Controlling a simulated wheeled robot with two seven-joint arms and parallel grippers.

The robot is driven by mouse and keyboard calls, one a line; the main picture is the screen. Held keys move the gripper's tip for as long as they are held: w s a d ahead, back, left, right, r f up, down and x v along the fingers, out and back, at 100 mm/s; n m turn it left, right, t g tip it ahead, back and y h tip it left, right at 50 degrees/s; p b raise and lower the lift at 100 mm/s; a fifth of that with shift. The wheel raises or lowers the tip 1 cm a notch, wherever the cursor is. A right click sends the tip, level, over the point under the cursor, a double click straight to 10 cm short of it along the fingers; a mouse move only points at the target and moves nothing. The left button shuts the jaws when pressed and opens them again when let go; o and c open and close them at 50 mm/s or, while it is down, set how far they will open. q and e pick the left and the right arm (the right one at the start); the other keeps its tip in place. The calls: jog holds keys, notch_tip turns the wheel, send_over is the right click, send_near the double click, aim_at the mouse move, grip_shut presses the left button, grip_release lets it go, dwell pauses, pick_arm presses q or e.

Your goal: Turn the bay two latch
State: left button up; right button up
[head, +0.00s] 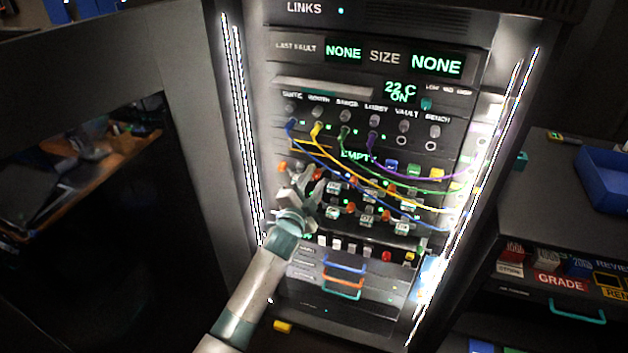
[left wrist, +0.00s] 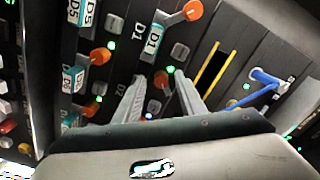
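The panel of drive bays (head: 345,210) stands in front of me, with several orange-ended latches. In the left wrist view an orange latch end (left wrist: 161,80) shows between the fingers of my left gripper (left wrist: 159,82), beside a panel marking that reads D2 (left wrist: 121,91). The fingers are spread on either side of it; I cannot tell whether they touch it. A bay labelled D1 (left wrist: 154,39) with its orange latch (left wrist: 193,10) lies just beyond. In the head view my left gripper (head: 305,183) is at the left of the bay rows and hides part of them. My right gripper is not in view.
Blue, yellow, green and purple cables (head: 415,192) hang across the panel, close above the bays. A bright cabinet edge (head: 243,130) stands left of the arm. Coloured handles (head: 343,280) sit below.

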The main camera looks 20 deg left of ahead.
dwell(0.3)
pick_arm(q)
jog(key=s+b, duration=0.4)
jog(key=s, duration=1.3)
jog(key=shift+s+a, duration=0.2)
jog(key=shift+a, duration=0.1)
